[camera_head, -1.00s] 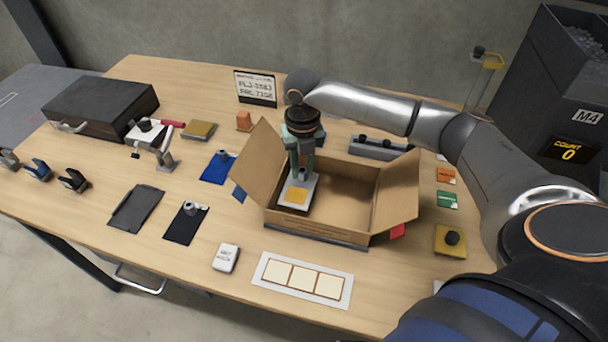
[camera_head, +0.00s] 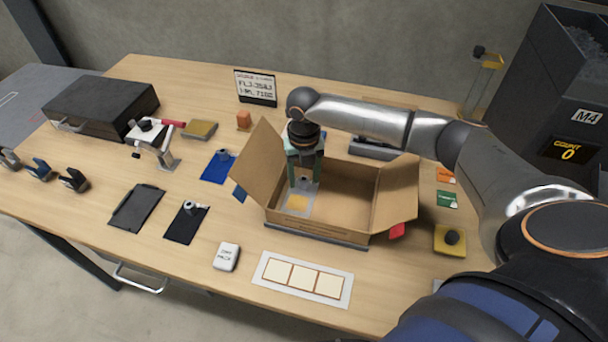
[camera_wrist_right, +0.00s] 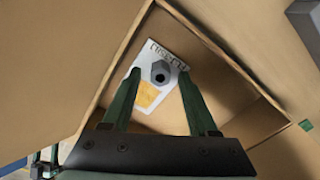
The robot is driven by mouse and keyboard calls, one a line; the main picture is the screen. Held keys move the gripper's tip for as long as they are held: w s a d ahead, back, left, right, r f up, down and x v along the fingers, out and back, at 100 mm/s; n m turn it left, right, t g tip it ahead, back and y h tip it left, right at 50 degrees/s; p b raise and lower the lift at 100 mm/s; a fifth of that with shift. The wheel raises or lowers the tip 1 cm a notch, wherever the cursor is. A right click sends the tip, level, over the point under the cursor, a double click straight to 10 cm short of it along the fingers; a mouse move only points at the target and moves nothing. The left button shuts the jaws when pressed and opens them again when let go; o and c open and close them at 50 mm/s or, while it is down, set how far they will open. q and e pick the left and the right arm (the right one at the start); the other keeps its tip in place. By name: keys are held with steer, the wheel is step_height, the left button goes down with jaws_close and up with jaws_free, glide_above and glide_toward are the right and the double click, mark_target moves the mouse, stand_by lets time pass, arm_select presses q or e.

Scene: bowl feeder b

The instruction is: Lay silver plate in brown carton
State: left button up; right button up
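The brown carton (camera_head: 345,195) stands open on the table with its flaps spread. The silver plate (camera_head: 299,204), with a yellow patch, lies at the carton's left end and seems to rest on the floor. In the right wrist view the plate (camera_wrist_right: 172,52) shows a grey knob and printed lettering. My right gripper (camera_head: 304,182) reaches down into the carton above the plate. Its green fingers (camera_wrist_right: 160,88) stand apart on either side of the knob, with gaps showing, so it is open. My left gripper is in neither view.
A white card with three cream squares (camera_head: 302,280) lies in front of the carton.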

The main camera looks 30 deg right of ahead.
mark_target(304, 180)
step_height(304, 180, up, 12)
steer(key=shift+r, duration=0.2)
stand_by(0.4)
